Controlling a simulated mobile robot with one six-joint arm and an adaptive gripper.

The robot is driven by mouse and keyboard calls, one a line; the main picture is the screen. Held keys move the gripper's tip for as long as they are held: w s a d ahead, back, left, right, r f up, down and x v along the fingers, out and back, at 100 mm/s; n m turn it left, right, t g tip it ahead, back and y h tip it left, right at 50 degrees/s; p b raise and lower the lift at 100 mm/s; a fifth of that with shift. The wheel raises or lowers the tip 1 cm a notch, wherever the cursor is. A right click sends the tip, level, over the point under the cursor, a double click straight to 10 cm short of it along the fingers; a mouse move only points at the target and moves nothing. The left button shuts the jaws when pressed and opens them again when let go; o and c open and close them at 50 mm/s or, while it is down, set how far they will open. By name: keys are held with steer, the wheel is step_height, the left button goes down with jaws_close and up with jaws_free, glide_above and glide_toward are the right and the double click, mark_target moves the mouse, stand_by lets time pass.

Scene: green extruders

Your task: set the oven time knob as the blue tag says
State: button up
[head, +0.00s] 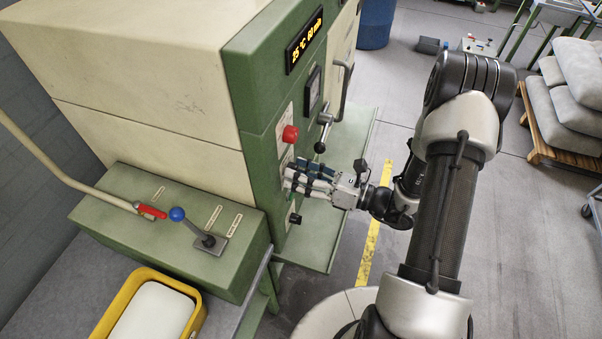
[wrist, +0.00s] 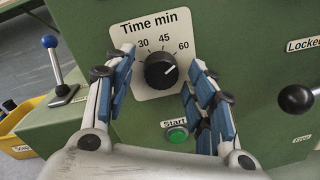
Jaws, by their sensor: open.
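The black time knob (wrist: 160,71) sits on a white plate (wrist: 130,35) marked "Time min", with 30, 45 and 60 legible. Its white pointer line points up and right, towards 60. My gripper (wrist: 160,62) is open in the wrist view, with one blue-padded finger on each side of the knob. I cannot tell whether the fingers touch it. In the head view my gripper (head: 290,180) is at the oven's green front panel, and its fingers hide the knob. The oven display (head: 304,40) appears to read 25 °C and 60 min. I see no blue tag.
A green start button (wrist: 176,135) lies below the knob, close to the right finger. A black-knobbed lever (wrist: 296,98) is to the right. A red button (head: 290,133) sits above my gripper. A blue-knobbed lever (head: 178,214) and a yellow tray (head: 190,291) are at left.

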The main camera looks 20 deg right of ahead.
steer(key=c, duration=1.1)
steer(key=shift+o, duration=0.2)
steer(key=shift+f+n, duration=0.1)
steer(key=shift+n, duration=0.2)
steer(key=shift+w+d+n+y+b, duration=0.1)
steer(key=shift+n+y+b, duration=0.15)
steer(key=shift+n+b, duration=3.25)
steer(key=shift+w+d+n+y+b, duration=0.1)
steer(key=shift+n+y+b, duration=0.15)
steer(key=shift+n+b, duration=3.25)
steer(key=shift+n+p, duration=0.75)
steer(key=shift+n, duration=0.25)
